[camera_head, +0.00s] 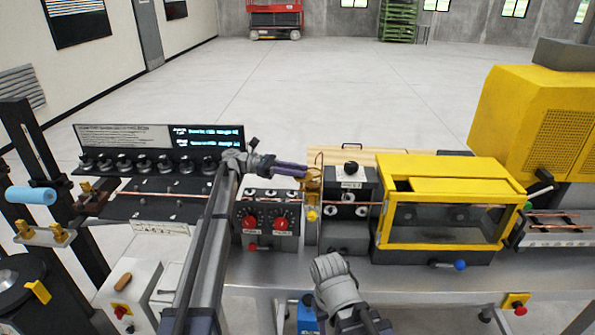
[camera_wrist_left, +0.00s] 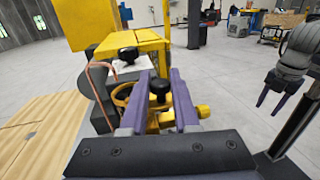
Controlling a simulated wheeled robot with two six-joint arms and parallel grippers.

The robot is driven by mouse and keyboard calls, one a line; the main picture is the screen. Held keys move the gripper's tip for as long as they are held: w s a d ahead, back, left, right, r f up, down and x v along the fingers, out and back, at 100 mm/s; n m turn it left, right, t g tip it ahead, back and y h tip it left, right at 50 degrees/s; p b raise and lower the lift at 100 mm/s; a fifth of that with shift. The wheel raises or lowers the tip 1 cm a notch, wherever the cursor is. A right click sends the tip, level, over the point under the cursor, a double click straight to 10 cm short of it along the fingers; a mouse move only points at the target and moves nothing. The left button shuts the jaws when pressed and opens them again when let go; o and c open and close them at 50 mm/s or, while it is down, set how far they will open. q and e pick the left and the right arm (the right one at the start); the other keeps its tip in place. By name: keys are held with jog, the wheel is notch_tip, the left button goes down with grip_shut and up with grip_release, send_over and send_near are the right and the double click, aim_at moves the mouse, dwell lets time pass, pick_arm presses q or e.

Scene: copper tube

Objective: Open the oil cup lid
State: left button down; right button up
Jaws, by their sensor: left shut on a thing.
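The yellow oil cup (camera_head: 313,185) stands between the red-knob control box and the black-knobbed machine unit. My left gripper (camera_head: 306,172) reaches it from the left. In the left wrist view, the purple fingers of my left gripper (camera_wrist_left: 161,100) are shut on the black knob (camera_wrist_left: 159,87) of the oil cup lid. Yellow cup parts show below and beside the fingers, including a yellow ring (camera_wrist_left: 122,95) to their left. The fingers partly hide the lid, so its angle is unclear. My right gripper (camera_wrist_left: 270,93) is empty and open, apart from the cup.
A bent copper tube (camera_wrist_left: 95,72) rises close beside the cup. The machine unit with a black knob (camera_head: 351,168) and the yellow guarded box (camera_head: 450,215) stand to the right. The control box (camera_head: 268,222) is to the left. Open floor lies behind the bench.

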pick_arm(q)
jog(key=c, duration=0.7)
grip_release()
jog(key=v, duration=0.7)
jog(key=shift+a, duration=0.4)
